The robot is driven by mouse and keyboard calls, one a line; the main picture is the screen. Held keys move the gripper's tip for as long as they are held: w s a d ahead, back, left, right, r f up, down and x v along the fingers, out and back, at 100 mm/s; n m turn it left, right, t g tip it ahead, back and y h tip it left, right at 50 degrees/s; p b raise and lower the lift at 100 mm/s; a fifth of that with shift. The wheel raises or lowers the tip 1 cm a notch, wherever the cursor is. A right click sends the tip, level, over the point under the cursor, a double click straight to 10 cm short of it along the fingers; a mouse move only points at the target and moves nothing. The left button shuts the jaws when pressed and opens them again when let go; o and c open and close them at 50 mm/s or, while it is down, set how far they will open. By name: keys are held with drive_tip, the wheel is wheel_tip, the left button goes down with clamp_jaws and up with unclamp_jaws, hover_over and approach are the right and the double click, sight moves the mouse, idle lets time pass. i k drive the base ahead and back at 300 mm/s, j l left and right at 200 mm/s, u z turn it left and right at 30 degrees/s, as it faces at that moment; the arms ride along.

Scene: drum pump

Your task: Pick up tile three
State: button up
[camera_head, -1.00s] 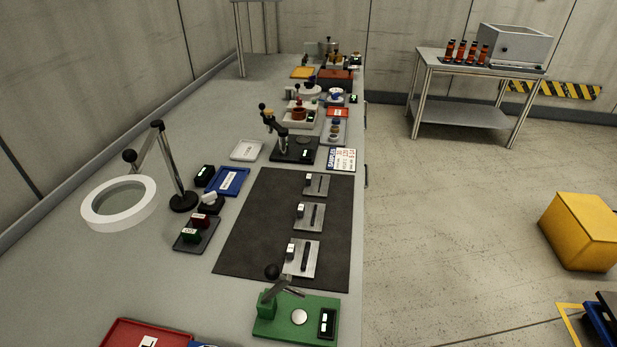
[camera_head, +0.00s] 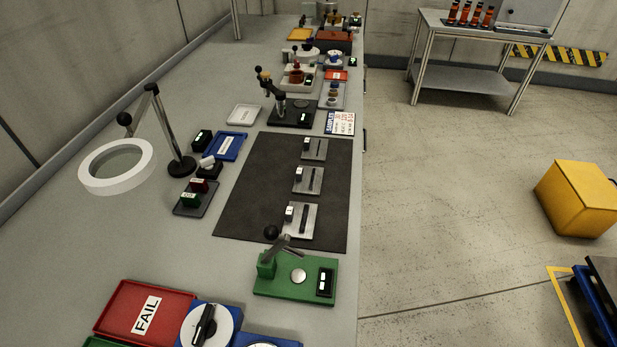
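Three metal tiles lie in a column on a dark mat (camera_head: 255,195) on the long grey bench. The far tile (camera_head: 318,150), the middle tile (camera_head: 313,183) and the near tile (camera_head: 305,222) each have a dark slot and a small dark block with a white label at the left. The labels are too small to read, so I cannot tell which one is tile three. My gripper is not in view.
A green lever fixture (camera_head: 290,285) stands just nearer than the mat. A red FAIL tray (camera_head: 140,318) and a dial (camera_head: 207,326) sit in front. A ring lamp (camera_head: 117,165) stands left. A yellow box (camera_head: 578,200) is on the floor at right, with open floor beside the bench.

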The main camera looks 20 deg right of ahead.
sight(308, 179)
drive_tip(key=i+l+u, duration=0.1)
drive_tip(key=i+l, duration=0.35)
drive_tip(key=i+l+u, duration=0.1)
drive_tip(key=i+l, duration=0.35)
drive_tip(key=l, duration=0.25)
